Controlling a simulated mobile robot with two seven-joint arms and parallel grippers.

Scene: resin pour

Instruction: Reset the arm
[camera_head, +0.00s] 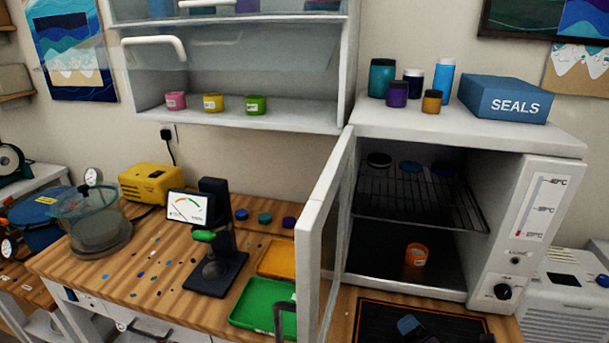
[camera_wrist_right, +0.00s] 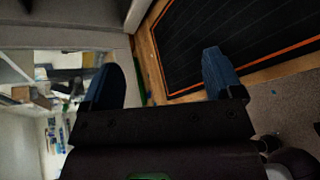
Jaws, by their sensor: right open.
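My right gripper (camera_wrist_right: 163,80) is open in the right wrist view, its two blue fingertips wide apart with nothing between them. In the head view a blue fingertip of my right gripper (camera_head: 408,325) shows at the bottom edge, over the black mat (camera_head: 378,316) with an orange border. The mat also shows in the right wrist view (camera_wrist_right: 215,40), beyond the fingers. My left gripper is not in view.
The white oven (camera_head: 505,190) has its door (camera_head: 318,225) swung open toward me. An orange jar (camera_head: 416,254) stands inside on its floor. A green tray (camera_head: 262,302), an orange tray (camera_head: 277,259) and a gauge stand (camera_head: 213,275) are left of the door.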

